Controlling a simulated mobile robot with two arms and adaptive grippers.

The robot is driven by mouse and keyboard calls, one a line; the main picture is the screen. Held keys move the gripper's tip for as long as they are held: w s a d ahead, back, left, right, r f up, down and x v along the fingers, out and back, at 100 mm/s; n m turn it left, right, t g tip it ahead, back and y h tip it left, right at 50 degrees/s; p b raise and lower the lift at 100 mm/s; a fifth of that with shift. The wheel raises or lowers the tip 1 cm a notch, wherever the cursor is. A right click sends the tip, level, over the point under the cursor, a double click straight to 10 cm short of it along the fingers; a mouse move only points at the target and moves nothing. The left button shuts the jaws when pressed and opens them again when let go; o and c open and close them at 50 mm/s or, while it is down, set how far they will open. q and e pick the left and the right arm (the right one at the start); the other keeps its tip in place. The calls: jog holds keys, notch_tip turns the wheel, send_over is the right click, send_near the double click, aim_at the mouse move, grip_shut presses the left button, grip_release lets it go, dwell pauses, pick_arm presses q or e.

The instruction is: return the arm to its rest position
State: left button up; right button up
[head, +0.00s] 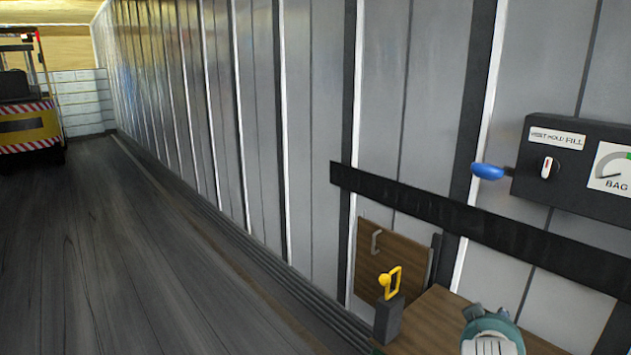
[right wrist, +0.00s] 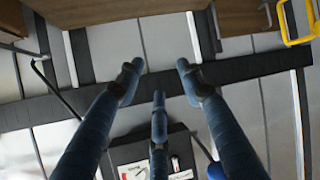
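My right gripper (right wrist: 158,80) fills the middle of the right wrist view. Its blue fingers are spread apart with nothing between them, so it is open and empty. In front of it are the dark rail and the grey wall panels. In the head view, a teal and white part of my own arm shows at the bottom right, above the brown wooden surface. The fingers are not clearly seen there. My left gripper is in neither view.
A black control box (head: 570,165) with a dial and a blue-knobbed lever (head: 488,171) is on the right wall above a black rail (head: 440,212). A yellow handle (head: 390,281) stands on a grey post beside a wooden surface (head: 425,318). A yellow vehicle (head: 30,125) stands far left; the floor is clear.

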jog(key=s+a+f+n+g+y, duration=0.1)
jog(key=s+a+f+n+y, duration=0.1)
jog(key=s+a+f, duration=0.35)
jog(key=s+a+f+n+g+y, duration=0.1)
jog(key=s+a+f+y, duration=0.1)
jog(key=s+f, duration=0.6)
jog(key=s+a+f+n+g+y, duration=0.2)
jog(key=s+a+f, duration=0.25)
jog(key=s, duration=0.45)
jog(key=s+a+f+n+g+y, duration=0.1)
jog(key=s+a+f+g, duration=0.3)
jog(key=s, duration=0.6)
notch_tip(320, 180, down, 25)
jog(key=s, duration=0.2)
jog(key=s+d+f, duration=0.2)
jog(key=s+f, duration=1.4)
jog(key=s, duration=0.1)
jog(key=shift+s+f+g, duration=0.15)
jog(key=shift+f+g, duration=0.05)
jog(key=shift+g, duration=0.2)
